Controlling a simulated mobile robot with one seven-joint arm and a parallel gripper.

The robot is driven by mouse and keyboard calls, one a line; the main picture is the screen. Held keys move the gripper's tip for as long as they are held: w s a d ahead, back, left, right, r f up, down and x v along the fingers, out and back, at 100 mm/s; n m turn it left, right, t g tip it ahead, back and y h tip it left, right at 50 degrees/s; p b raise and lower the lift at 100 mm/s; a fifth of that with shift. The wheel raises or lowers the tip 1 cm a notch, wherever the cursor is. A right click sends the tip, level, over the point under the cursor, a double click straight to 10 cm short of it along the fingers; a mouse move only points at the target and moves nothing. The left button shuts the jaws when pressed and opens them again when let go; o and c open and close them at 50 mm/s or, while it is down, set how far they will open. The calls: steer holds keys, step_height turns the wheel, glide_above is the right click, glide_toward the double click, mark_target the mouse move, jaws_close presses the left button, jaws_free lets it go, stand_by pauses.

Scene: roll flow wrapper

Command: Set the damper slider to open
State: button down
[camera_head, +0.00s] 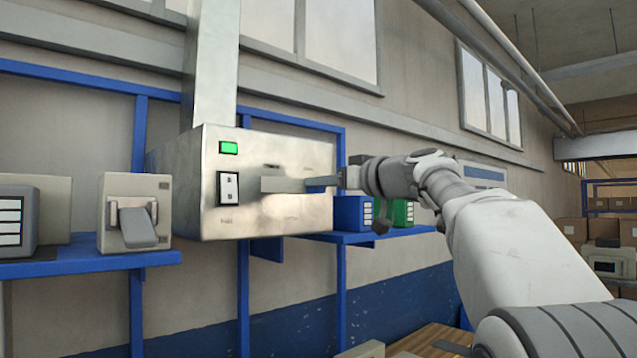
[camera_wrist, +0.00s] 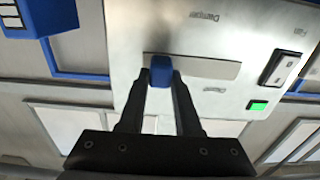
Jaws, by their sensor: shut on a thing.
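The damper slider's blue knob (camera_head: 321,182) stands out from the front of a metal box (camera_head: 205,215), at the right of a flat grey slide plate (camera_head: 284,185). In the wrist view the knob (camera_wrist: 161,72) lies between the tips of my gripper (camera_wrist: 160,86), at the left end of the slide plate (camera_wrist: 215,69). My gripper (camera_head: 340,180) is shut on the knob, reaching in from the right. The wrist view shows the panel lettering upside down. A label reading "Damper" (camera_wrist: 206,18) is legible there; the small end labels are too blurred to read surely.
A lit green lamp (camera_head: 228,147) and a rocker switch (camera_head: 228,189) sit on the panel's left. A lever box (camera_head: 115,183) stands on the blue shelf (camera_head: 90,261) at left. Blue (camera_head: 348,213) and green boxes (camera_head: 402,212) stand behind my gripper at right.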

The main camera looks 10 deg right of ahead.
steer(key=c, duration=0.6)
jaws_free()
steer(key=shift+w+d, duration=0.1)
steer(key=shift+d, duration=0.2)
steer(key=shift+a, duration=0.1)
steer(key=b+v, duration=0.4)
steer(key=v, duration=1.3)
steer(key=shift+s, duration=0.25)
